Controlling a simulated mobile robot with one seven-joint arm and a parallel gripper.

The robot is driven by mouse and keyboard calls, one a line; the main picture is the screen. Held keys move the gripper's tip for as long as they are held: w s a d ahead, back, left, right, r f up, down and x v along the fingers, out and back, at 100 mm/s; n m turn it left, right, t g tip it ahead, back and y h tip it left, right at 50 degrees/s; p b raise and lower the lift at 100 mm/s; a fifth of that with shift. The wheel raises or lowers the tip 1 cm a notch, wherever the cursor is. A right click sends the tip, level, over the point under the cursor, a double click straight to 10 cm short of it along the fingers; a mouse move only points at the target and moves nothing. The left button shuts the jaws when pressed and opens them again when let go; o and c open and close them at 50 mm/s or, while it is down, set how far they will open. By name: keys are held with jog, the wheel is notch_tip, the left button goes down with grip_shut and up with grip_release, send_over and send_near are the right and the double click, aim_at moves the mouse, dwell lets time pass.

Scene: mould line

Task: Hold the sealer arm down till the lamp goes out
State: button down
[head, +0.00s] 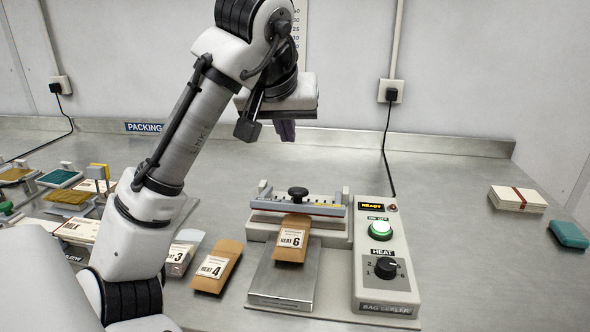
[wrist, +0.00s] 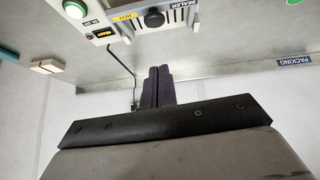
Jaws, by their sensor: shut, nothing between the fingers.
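The bag sealer (head: 388,285) stands on the steel bench, with its sealer arm (head: 320,210) across the back and a black knob (head: 298,193) on top. A brown bag marked HEAT 6 (head: 290,243) lies with its upper end at the arm; I cannot tell how tightly the arm closes on it. The READY sign (head: 371,206) glows amber and the green lamp (head: 380,230) is lit. A small red light (head: 393,208) looks dark. My gripper (head: 286,131) is shut and empty, above and behind the sealer, apart from the knob. Its fingers show in the wrist view (wrist: 159,84).
A HEAT 4 bag (head: 216,267) and other packs lie left of the sealer. A stack of cards (head: 517,199) and a teal block (head: 568,235) lie at right. A power cord (head: 388,150) runs down the wall behind. The bench right of the sealer is mostly clear.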

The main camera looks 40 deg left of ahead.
send_over(295, 191)
notch_tip(295, 191, down, 7)
jog(key=shift+s+a+f+p, duration=0.1)
jog(key=shift+p, duration=0.35)
notch_tip(295, 191, down, 4)
jog(key=shift+r, duration=0.15)
jog(key=shift+d+f, duration=0.2)
jog(key=shift+f, duration=0.35)
jog(key=shift+a+f, duration=0.1)
